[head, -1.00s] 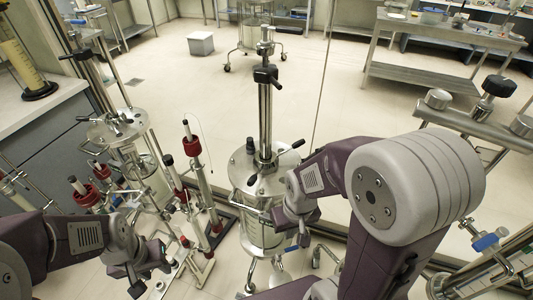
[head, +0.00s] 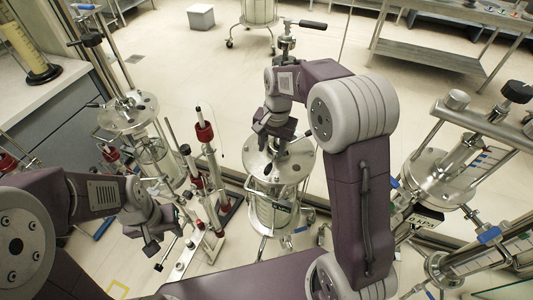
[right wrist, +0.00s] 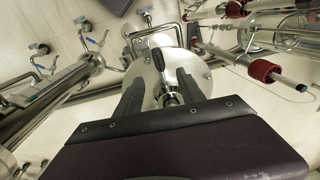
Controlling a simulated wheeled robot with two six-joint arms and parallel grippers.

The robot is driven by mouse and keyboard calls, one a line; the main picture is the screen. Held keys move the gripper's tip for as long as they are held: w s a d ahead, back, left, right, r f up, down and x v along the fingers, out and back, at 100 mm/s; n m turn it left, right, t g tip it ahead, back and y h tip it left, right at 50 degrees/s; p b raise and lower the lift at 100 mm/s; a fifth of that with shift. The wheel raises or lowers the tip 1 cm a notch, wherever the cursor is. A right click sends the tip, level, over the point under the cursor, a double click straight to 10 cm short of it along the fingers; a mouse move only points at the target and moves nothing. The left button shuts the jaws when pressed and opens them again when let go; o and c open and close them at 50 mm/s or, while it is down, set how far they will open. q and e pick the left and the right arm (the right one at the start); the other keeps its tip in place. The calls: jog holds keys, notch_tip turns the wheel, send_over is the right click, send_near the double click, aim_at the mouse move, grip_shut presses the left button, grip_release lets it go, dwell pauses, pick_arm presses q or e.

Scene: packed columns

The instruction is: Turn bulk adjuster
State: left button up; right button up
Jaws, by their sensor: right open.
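The steel column in the middle has a round lid (head: 300,162) and a tall post whose top (head: 288,42), with a black handle (head: 312,24), shows above my right arm. I cannot tell which part is the bulk adjuster. My right gripper (head: 275,138) hangs over the lid and hides part of it and the post. In the right wrist view, its two dark fingers (right wrist: 158,85) stand apart over the lid (right wrist: 150,65), with a metal fitting between and beyond them; contact is unclear. My left gripper (head: 148,235) is low on the left, away from this column; its jaws are unclear.
Another lidded column (head: 128,112) stands at the left, beside thin glass columns with red collars (head: 204,131). More steel columns (head: 440,165) stand close at the right. A steel bench (head: 430,45) is at the back; open floor lies behind the middle column.

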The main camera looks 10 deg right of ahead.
aim_at(269, 166)
jog(key=shift+w+a+p, duration=0.3)
jog(key=shift+a, duration=0.05)
jog(key=shift+s+d+f, duration=0.2)
jog(key=shift+s+f, duration=0.1)
jog(key=shift+s, duration=0.15)
jog(key=shift+s+d+f, duration=0.1)
jog(key=shift+s+f, duration=0.05)
jog(key=shift+f, duration=0.15)
jog(key=f, duration=0.7)
jog(key=shift+w+a+f, duration=0.35)
jog(key=shift+f, duration=0.25)
grip_shut()
